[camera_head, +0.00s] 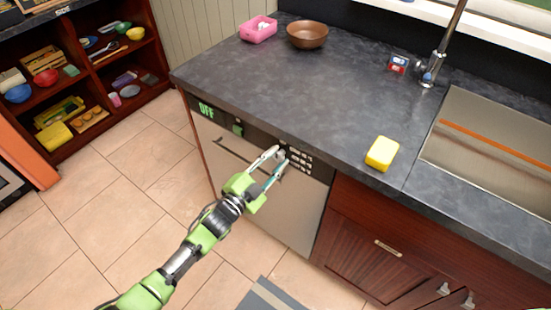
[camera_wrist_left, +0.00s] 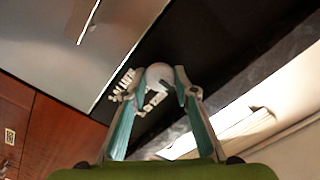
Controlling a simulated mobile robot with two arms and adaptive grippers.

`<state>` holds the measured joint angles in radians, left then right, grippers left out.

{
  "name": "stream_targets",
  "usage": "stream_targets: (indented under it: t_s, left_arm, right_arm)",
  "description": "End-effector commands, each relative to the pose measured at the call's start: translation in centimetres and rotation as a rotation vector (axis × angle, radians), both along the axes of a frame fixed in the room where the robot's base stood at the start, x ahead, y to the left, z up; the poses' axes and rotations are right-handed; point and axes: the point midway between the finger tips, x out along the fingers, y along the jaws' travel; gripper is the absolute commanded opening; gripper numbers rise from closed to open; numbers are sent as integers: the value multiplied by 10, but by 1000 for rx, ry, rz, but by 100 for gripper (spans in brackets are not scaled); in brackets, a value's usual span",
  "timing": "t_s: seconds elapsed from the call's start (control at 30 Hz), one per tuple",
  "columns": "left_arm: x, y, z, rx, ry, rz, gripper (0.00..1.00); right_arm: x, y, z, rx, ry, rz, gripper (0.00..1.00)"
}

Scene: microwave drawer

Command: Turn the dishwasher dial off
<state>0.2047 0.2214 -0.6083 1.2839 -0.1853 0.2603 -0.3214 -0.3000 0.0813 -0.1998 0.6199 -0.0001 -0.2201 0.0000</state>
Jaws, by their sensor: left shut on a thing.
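The dishwasher (camera_head: 288,212) has a silver front under the dark countertop, with a black control panel along its top edge. Green letters on the panel's display (camera_head: 206,110) read "OFF". The round grey dial (camera_wrist_left: 158,76) sits between the fingertips of my left gripper (camera_wrist_left: 160,90) in the left wrist view. In the head view my left gripper (camera_head: 281,156) reaches the panel, its two fingers closed around the dial beside rows of small white markings (camera_head: 300,160). The fingers partly hide the dial. My right gripper is in neither view.
On the countertop (camera_head: 270,90) are a yellow sponge (camera_head: 382,153), a brown bowl (camera_head: 307,35) and a pink basket (camera_head: 259,29). A sink (camera_head: 490,150) is at the right. Open shelves (camera_head: 88,80) stand at the left.

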Motion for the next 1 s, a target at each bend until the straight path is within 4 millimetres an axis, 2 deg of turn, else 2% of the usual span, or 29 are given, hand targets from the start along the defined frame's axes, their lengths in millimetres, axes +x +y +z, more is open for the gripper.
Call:
stream_targets:
  t_s: [0.53, 0.57, 0.6, 0.63, 1.0]
  left_arm:
    - [0, 0, -2, -22, 20, 1, 5]
    - [0, 0, -2, -22, 20, 1, 29]
    - [0, 0, -2, -22, 20, 1, 40]
    - [0, 0, -2, -22, 20, 1, 44]
    - [-2, 2, -1, -22, 18, 0, 44]
  right_arm:
    - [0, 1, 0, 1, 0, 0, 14]
    - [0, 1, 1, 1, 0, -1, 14]
    - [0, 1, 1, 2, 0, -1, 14]
    - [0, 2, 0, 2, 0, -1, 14]
    - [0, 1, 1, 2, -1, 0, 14]
